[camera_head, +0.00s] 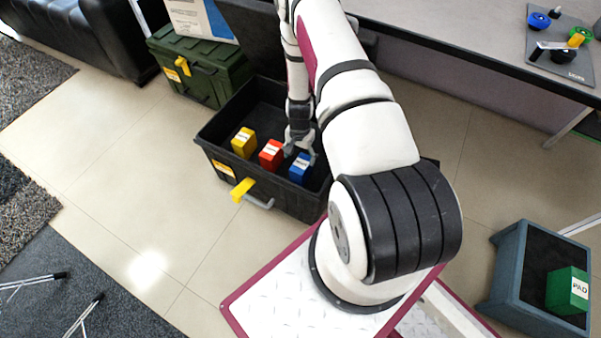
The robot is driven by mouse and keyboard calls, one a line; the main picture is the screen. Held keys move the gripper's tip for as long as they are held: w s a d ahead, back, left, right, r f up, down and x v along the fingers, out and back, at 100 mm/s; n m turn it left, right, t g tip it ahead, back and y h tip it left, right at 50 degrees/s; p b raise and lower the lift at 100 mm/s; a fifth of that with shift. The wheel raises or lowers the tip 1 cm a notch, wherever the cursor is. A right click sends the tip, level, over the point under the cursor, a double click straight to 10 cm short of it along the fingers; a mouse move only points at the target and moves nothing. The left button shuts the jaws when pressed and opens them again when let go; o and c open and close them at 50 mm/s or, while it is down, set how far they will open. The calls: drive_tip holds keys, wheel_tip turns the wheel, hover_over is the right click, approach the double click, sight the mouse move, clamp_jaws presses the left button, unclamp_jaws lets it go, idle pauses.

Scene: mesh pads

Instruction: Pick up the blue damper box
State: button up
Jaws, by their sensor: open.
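The blue damper box (300,168) stands in an open black case (208,136) on the floor, at the right of a row of small boxes. It has a white label on its top. My gripper (300,153) reaches down into the case from above, with its fingers just over or beside the top of the blue box. The gripper is open. I cannot tell whether a finger touches the box. My arm hides the right part of the case.
A red box (271,154) and a yellow box (244,142) stand left of the blue one. A green case (205,65) is behind. A grey table (450,25) is at the back right. A blue-grey bin (508,270) with a green box (568,290) is at the lower right.

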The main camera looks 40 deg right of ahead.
sight(300, 162)
wheel_tip(300, 162, down, 4)
drive_tip(key=shift+r+b, duration=0.25)
drive_tip(key=shift+b, duration=0.2)
drive_tip(key=f, duration=0.1)
drive_tip(key=f+b, duration=0.1)
drive_tip(key=f, duration=0.1)
drive_tip(key=f+b, duration=0.1)
drive_tip(key=f, duration=0.1)
drive_tip(key=shift+s+f, duration=0.1)
drive_tip(key=shift+s, duration=0.2)
drive_tip(key=c, duration=1.4)
